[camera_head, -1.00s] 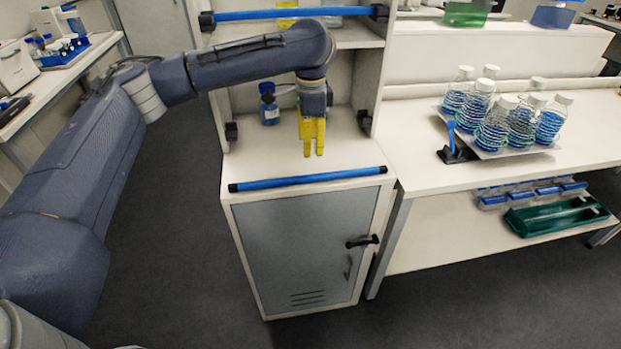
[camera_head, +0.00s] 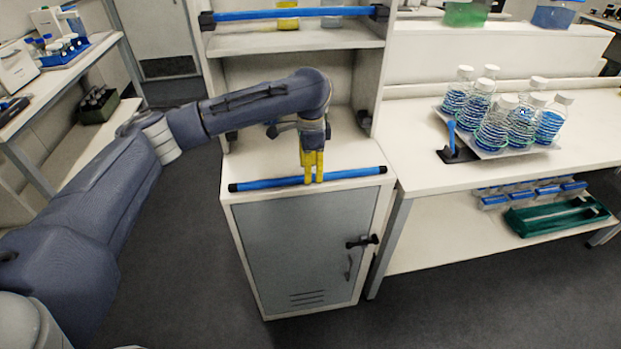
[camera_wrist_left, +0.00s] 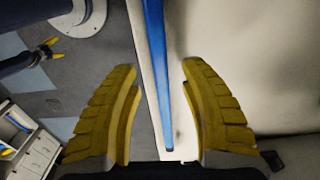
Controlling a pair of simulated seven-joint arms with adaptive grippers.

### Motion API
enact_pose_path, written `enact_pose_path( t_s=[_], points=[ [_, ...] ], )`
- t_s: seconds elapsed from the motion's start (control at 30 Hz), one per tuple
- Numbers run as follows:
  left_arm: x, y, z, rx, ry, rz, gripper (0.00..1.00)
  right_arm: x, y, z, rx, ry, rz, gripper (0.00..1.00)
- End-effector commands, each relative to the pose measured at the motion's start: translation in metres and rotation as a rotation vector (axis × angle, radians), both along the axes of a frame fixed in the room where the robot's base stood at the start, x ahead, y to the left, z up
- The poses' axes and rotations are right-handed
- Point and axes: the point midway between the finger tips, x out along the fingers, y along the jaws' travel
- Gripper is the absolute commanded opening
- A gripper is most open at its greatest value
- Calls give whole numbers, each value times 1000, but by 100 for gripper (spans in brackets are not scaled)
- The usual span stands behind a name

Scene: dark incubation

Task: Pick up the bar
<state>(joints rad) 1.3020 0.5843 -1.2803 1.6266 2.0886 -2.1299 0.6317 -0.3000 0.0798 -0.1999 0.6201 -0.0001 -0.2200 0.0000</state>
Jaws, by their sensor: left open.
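A blue bar (camera_head: 260,184) with black ends lies along the front edge of the white cabinet top (camera_head: 285,150). My left gripper (camera_head: 314,180) points down over the bar, right of its middle, with its yellow fingers low at bar height. In the left wrist view the gripper (camera_wrist_left: 160,68) is open, and the bar (camera_wrist_left: 156,60) runs between the two fingers with gaps on both sides. A small yellow-tipped gripper (camera_wrist_left: 54,48), apparently my right one, shows far off in the wrist view; its opening is too small to judge.
A second blue bar (camera_head: 240,15) crosses the shelf front above. At right, a bench holds a tray of several bottles (camera_head: 522,115) and a blue-handled tool (camera_head: 452,136). The cabinet top beside the bar is clear.

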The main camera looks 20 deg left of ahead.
Motion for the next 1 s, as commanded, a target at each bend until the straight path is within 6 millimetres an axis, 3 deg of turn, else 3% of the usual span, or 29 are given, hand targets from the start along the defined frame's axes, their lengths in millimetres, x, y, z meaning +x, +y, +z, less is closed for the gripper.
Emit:
enact_pose_path(
  t_s=[0.23,0.63,1.0],
  points=[
    [0,1,-22,1,0,1,44,0,0,0,0,0,0,80],
    [0,1,-26,0,-1,1,45,0,0,0,0,0,0,80],
    [0,1,-26,0,-1,1,2,0,0,0,0,0,0,80]
  ],
)
